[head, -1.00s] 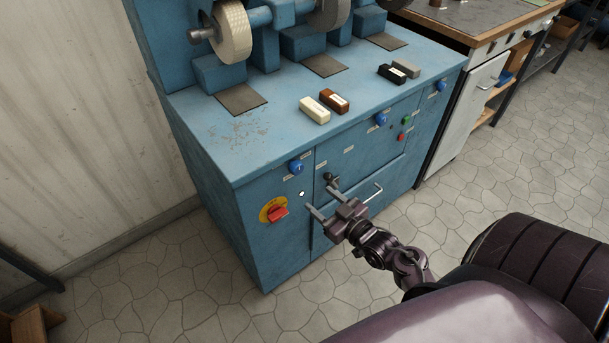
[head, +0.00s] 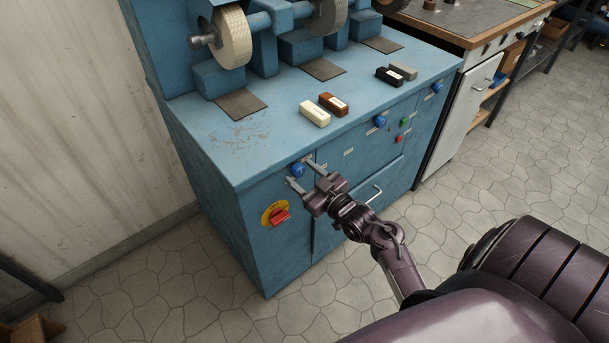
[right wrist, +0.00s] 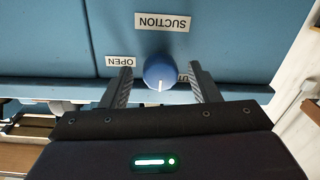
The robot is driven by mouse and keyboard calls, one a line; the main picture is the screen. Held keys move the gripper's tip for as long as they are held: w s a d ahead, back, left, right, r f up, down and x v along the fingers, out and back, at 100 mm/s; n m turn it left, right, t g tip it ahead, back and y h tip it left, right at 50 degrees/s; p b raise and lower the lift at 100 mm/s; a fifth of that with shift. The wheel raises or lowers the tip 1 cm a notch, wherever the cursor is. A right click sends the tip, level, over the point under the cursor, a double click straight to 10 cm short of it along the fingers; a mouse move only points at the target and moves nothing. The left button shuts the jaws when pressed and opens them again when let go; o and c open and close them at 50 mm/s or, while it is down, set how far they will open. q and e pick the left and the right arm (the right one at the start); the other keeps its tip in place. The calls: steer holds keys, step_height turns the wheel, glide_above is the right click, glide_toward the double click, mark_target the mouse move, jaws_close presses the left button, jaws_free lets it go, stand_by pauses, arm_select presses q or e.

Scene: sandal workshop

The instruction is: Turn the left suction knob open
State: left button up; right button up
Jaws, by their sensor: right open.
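The left suction knob (head: 298,170) is a small round blue knob on the front of the blue machine, near its left end. In the right wrist view the knob (right wrist: 159,72) has a white pointer line and sits between the two fingers, with a gap on each side. Labels SUCTION (right wrist: 162,22) and OPEN (right wrist: 121,61) appear upside down there; another label is partly hidden by a finger. My right gripper (head: 300,173) is open, its fingertips on either side of the knob. My left gripper is not in view.
A red rotary switch on a yellow plate (head: 275,214) sits below and left of the knob. A drawer-like handle (head: 374,194) lies to the right. Polishing bars (head: 314,113) and buffing wheels (head: 235,38) are on top. The tiled floor in front is clear.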

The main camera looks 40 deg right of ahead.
steer(key=shift+c, duration=0.5)
steer(key=c, duration=0.9)
steer(key=m+p, duration=0.3)
steer(key=shift+r, duration=0.15)
steer(key=m+p, duration=0.3)
steer(key=m, duration=0.2)
steer(key=m+p, duration=0.1)
steer(key=m, duration=0.2)
steer(key=m+p, duration=0.2)
steer(key=shift+a+m+t+h, duration=0.1)
steer(key=shift+m+t+h, duration=0.2)
steer(key=shift+m, duration=0.1)
steer(key=shift+f+m+p, duration=0.2)
steer(key=shift+m+p, duration=0.85)
steer(key=shift+m, duration=1.25)
